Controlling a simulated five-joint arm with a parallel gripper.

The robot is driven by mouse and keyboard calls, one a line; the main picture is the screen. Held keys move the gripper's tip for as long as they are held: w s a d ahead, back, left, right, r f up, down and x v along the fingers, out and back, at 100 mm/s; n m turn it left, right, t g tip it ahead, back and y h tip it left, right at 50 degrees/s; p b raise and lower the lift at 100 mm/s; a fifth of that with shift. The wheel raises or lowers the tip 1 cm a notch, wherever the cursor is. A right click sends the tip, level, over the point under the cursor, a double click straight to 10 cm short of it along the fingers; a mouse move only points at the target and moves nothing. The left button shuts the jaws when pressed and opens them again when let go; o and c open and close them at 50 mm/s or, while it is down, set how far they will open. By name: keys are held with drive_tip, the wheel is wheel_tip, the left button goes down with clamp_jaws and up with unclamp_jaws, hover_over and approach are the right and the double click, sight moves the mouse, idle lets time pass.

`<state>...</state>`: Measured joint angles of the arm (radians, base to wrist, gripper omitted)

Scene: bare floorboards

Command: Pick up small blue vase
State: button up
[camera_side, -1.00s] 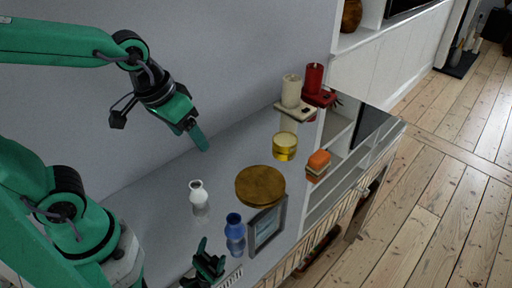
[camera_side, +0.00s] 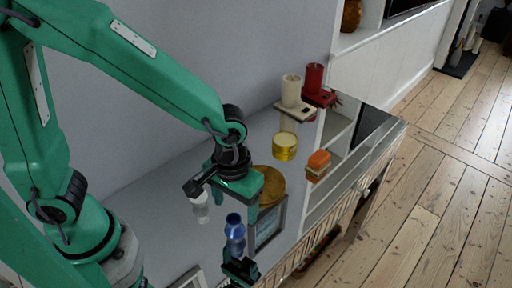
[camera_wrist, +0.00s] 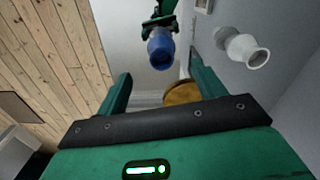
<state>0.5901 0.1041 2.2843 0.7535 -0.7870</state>
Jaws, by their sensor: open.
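The small blue vase (camera_side: 235,238) stands upright on the grey cabinet top, near its front edge in the side view. In the wrist view the blue vase (camera_wrist: 160,50) is at the upper middle, beyond the fingertips and between their lines. My gripper (camera_side: 236,209) is open and empty, above and just behind the vase in the side view. Its two green fingers also show in the wrist view, where the gripper (camera_wrist: 161,78) has nothing between its tips. I see no contact with the vase.
A white vase (camera_side: 200,208) stands left of the blue one. A round wooden disc (camera_side: 267,180) and a picture frame (camera_side: 268,228) are close on the right. A green-black jaw-like part (camera_side: 240,269) is right beside the blue vase. Candles and a yellow jar (camera_side: 285,146) stand farther back.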

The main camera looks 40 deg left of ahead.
sight(234, 218)
drive_tip(key=shift+f, duration=0.1)
drive_tip(key=shift+f, duration=1.2)
drive_tip(key=shift+s+a+f, duration=0.15)
drive_tip(key=shift+f, duration=2.45)
drive_tip(key=c, duration=1.1)
drive_tip(key=shift+r, duration=0.1)
